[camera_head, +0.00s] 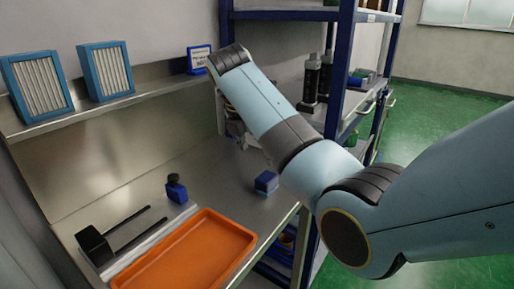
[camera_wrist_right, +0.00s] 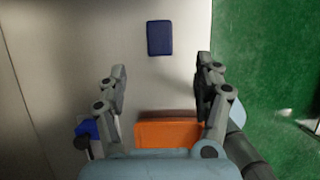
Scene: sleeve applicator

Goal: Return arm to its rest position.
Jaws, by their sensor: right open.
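My right arm reaches in from the right of the head view over the metal bench (camera_head: 185,152). My right gripper shows in the wrist view (camera_wrist_right: 162,70), with its two fingers wide apart and nothing between them. In the head view it hangs at the arm's far end (camera_head: 236,128), mostly hidden behind the arm. A small blue block (camera_head: 266,182) lies on the bench; a dark blue block also shows beyond the fingertips in the wrist view (camera_wrist_right: 159,38). My left gripper is in neither view.
An orange tray (camera_head: 247,239) lies at the bench's front. Left of it are a black fixture with two rods (camera_head: 97,246) and a blue block with a black top (camera_head: 177,190). A blue-framed rack (camera_head: 342,68) with bottles stands close behind my arm. Green floor (camera_head: 440,120) lies right.

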